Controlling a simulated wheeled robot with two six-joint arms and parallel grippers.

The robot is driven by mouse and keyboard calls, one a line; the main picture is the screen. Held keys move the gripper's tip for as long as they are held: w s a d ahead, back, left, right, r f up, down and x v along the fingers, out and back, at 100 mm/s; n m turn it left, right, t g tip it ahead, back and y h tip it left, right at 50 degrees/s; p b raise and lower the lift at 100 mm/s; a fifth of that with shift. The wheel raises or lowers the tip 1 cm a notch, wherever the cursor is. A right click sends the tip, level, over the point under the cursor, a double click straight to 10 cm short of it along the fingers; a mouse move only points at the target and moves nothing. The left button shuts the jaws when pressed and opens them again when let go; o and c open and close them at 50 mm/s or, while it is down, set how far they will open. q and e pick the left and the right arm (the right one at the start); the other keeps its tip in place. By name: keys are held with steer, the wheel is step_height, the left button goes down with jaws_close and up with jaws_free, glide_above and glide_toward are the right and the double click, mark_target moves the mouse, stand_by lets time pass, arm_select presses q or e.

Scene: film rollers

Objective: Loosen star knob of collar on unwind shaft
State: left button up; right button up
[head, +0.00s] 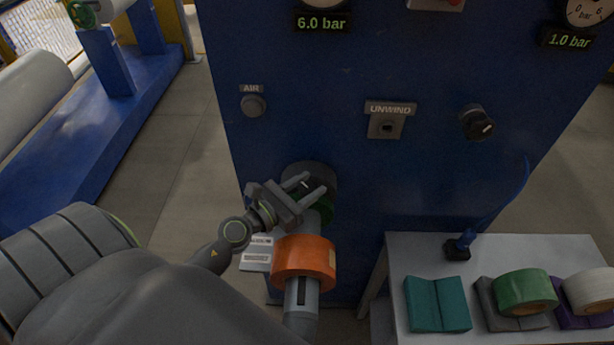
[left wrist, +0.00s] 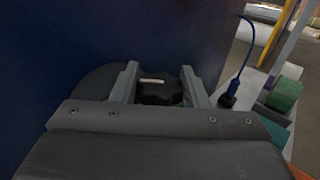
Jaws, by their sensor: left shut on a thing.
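The unwind shaft (head: 301,297) sticks out of the blue machine front below the UNWIND label. A green collar (head: 328,211) sits on it near a dark round flange (head: 318,172), mostly hidden by my gripper. My left gripper (head: 314,188) is at the collar, its two fingers pointing toward the machine. In the left wrist view the dark star knob (left wrist: 160,94), with a white bar mark, lies between the fingers of my left gripper (left wrist: 160,78), which is shut on it. An orange roll (head: 304,262) is on the shaft, nearer me than the collar. My right gripper is not in view.
A white table (head: 408,262) at the right holds a teal block (head: 437,304), a green roll (head: 526,291) and a white roll (head: 590,290). A blue cable (head: 505,205) hangs above it. The panel has an AIR button (head: 253,104) and a black knob (head: 477,122).

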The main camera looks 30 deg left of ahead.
arm_select(q)
steer(key=shift+n+y, duration=0.3)
steer(key=shift+y, duration=0.1)
steer(key=o, duration=1)
steer(key=shift+b+v, duration=5.95)
steer(key=shift+v, duration=2.75)
